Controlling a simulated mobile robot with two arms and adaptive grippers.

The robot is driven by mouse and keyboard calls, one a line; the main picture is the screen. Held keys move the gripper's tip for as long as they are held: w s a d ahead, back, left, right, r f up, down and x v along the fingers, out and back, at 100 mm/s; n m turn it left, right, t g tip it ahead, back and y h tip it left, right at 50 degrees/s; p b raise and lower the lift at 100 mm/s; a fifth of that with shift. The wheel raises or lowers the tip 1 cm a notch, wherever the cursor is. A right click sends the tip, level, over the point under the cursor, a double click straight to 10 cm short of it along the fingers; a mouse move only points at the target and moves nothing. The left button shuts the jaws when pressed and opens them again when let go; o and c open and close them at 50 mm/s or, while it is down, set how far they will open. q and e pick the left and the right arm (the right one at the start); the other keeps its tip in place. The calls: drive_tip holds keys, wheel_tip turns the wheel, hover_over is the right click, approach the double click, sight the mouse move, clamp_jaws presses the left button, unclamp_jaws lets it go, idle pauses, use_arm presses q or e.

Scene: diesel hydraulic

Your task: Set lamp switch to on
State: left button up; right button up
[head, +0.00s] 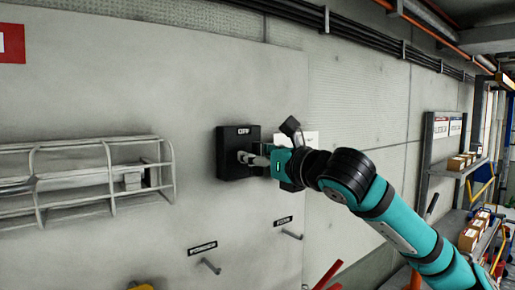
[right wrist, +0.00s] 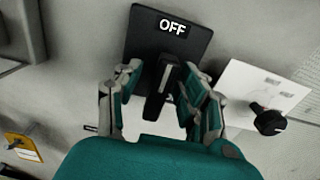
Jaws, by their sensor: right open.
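The lamp switch is a black box (head: 228,139) on the grey wall panel with an "OFF" label at its top. In the right wrist view the switch box (right wrist: 189,48) shows a dark lever (right wrist: 158,88) below the label. My right gripper (head: 246,158) is at the front of the box. In the right wrist view my right gripper (right wrist: 160,108) is open, with one finger on each side of the lever. I cannot tell whether either finger touches it. My left gripper is not in view.
A wire rack (head: 105,178) sticks out from the panel at left. Pegs with black labels (head: 202,247) are below the switch. A white sheet (right wrist: 262,92) is on the wall right of the box. Shelves with boxes (head: 460,162) stand far right.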

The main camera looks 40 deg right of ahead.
clamp_jaws()
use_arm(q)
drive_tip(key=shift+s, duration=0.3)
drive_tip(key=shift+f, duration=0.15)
use_arm(e)
drive_tip(key=shift+m, duration=0.4)
drive_tip(key=m+b, duration=0.1)
drive_tip(key=m, duration=0.1)
drive_tip(key=shift+d+m, duration=0.15)
drive_tip(key=shift+m, duration=0.15)
drive_tip(key=m+b, duration=0.1)
drive_tip(key=m, duration=0.2)
drive_tip(key=m+b, duration=0.1)
drive_tip(key=m, duration=0.1)
drive_tip(key=shift+d+f+m+b, duration=0.25)
drive_tip(key=shift+m+b, duration=0.05)
use_arm(q)
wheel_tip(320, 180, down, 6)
drive_tip(key=b, duration=0.3)
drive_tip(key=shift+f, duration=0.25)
use_arm(e)
drive_tip(key=shift+s+d+f+m, duration=0.1)
drive_tip(key=shift+f+m, duration=0.1)
drive_tip(key=shift+m, duration=2.05)
drive_tip(key=shift+d+f+m, duration=0.1)
drive_tip(key=shift+f+m, duration=0.05)
drive_tip(key=shift+m, duration=2.1)
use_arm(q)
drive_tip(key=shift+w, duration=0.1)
